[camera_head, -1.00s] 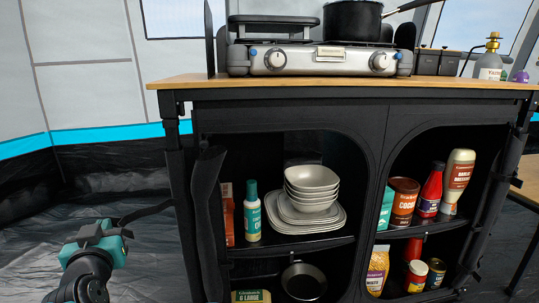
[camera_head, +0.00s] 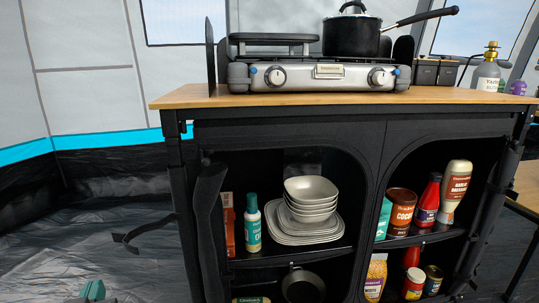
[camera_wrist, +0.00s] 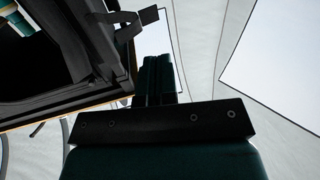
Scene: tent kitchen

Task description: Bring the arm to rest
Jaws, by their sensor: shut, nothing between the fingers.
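My gripper shows in the wrist view (camera_wrist: 158,78), its two dark teal fingers closed together with nothing between them. In the head view only a small teal part of my arm shows at the bottom left edge, low over the dark floor and to the left of the cupboard (camera_head: 290,132). The rest of the arm is below the picture. The gripper is apart from the cupboard and touches nothing that I can see. The wrist view also shows a dark frame of the cupboard at the upper left and pale tent fabric.
A gas stove (camera_head: 318,76) with a black pot (camera_head: 351,36) stands on the wooden top. Bowls (camera_head: 311,190), plates, bottles and jars fill the open shelves. A loose strap (camera_head: 128,238) sticks out at the cupboard's left. The floor (camera_head: 95,205) left of it is clear.

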